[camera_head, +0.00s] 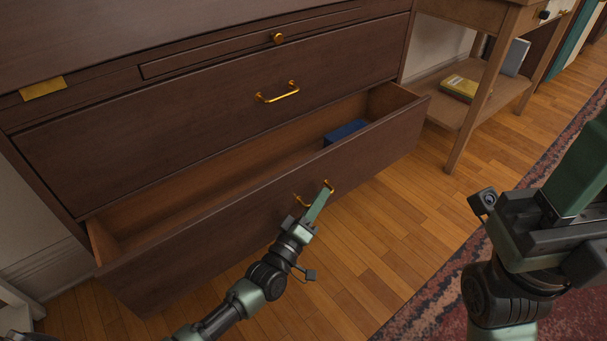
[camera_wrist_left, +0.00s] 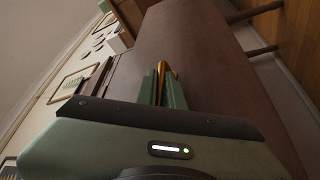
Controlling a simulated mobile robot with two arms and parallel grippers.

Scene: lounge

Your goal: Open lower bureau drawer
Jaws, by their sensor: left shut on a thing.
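The dark wooden bureau (camera_head: 190,130) fills the left of the head view. Its lower drawer (camera_head: 225,222) stands pulled out, so its inside shows. A blue object (camera_head: 345,132) lies in the drawer near its right end. My left gripper (camera_head: 325,192) is shut on the brass handle (camera_head: 303,201) on the drawer front. In the left wrist view, the green fingers (camera_wrist_left: 162,88) are closed around the brass handle (camera_wrist_left: 171,82). My right gripper is at the right of the head view; its fingertips are not clearly visible.
The upper drawer (camera_head: 220,115), with its own brass handle (camera_head: 278,93), is shut. A side table (camera_head: 462,95) with a yellow book (camera_head: 460,88) on its shelf stands to the right. A patterned red rug (camera_head: 440,290) lies at lower right. Wooden floor in front of the drawer is clear.

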